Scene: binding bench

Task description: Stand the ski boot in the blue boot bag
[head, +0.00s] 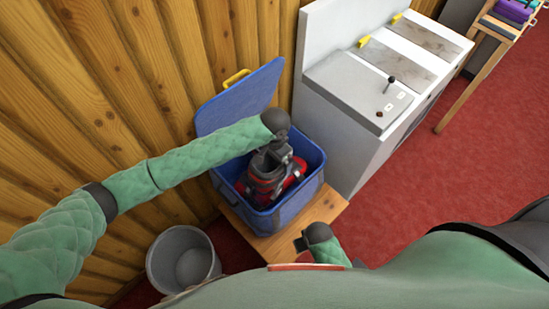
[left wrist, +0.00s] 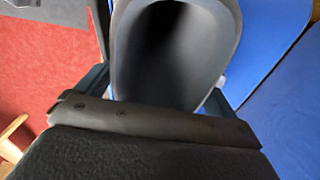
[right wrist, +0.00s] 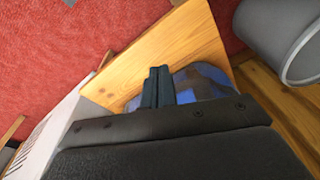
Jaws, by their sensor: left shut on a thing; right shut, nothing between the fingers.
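The ski boot (head: 268,178), red with a dark grey cuff, is upright inside the open blue boot bag (head: 292,209). The bag stands on a wooden bench with its lid (head: 240,98) raised against the wall. My left gripper (head: 282,140) is shut on the boot's cuff at its top edge. The left wrist view shows the cuff opening (left wrist: 175,50) between the fingers. The boot's sole is hidden, so I cannot tell whether it touches the bag's floor. My right gripper (head: 303,241) is shut and empty in front of the bag; its closed fingers show in the right wrist view (right wrist: 158,88).
A grey bucket (head: 182,258) stands on the floor left of the wooden bench (head: 322,217). A white cabinet (head: 345,92) with a lever stands close right of the bag. A wooden rack (head: 470,70) is farther right. Red floor (head: 430,180) is open at right.

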